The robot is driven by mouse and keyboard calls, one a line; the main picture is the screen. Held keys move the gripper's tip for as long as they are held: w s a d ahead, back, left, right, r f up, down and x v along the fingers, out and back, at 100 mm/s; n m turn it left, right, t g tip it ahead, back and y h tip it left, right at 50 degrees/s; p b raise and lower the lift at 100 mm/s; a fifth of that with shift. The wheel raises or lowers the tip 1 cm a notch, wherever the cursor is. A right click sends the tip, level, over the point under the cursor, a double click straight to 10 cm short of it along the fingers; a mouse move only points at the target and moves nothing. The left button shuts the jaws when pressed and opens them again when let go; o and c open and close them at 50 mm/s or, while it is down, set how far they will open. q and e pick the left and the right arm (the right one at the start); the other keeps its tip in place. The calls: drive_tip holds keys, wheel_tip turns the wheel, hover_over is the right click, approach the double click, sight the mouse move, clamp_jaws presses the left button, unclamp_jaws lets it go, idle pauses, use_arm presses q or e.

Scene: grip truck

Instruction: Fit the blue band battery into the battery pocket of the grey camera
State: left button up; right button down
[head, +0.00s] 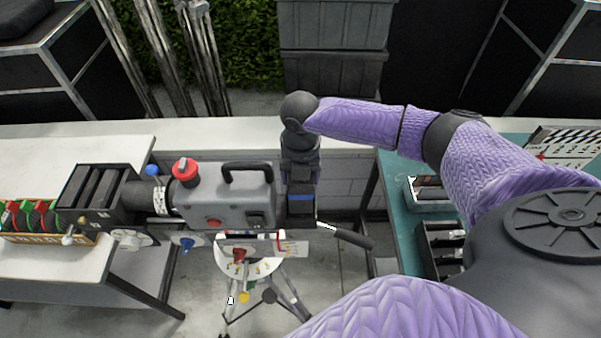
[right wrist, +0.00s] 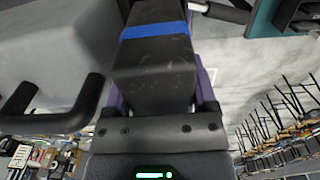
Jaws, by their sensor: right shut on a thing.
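The grey camera (head: 222,197) stands on a tripod, with its black lens and matte box toward the left and a handle on top. My right gripper (head: 300,178) reaches down at the camera's right end. It is shut on the blue band battery (head: 300,208), a dark block with a blue stripe. In the right wrist view the battery (right wrist: 153,70) points away from the gripper, beside the grey camera body (right wrist: 60,45). In the head view it is right against or very close to the camera's right end. The pocket is hidden. My left gripper is out of view.
A tripod handle (head: 346,236) sticks out right, below the battery. A teal table (head: 398,205) at right holds a tray (head: 432,196) and a dark slotted holder (head: 440,250). A white table (head: 60,265) at left holds a crate of coloured items (head: 45,238).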

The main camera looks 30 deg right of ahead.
drive_tip(key=shift+f, duration=0.2)
drive_tip(key=shift+f+b, duration=1.45)
drive_tip(key=shift+f, duration=0.55)
unclamp_jaws()
drive_tip(key=shift+r, duration=0.15)
wheel_tip(320, 180, up, 10)
drive_tip(key=shift+f, duration=0.15)
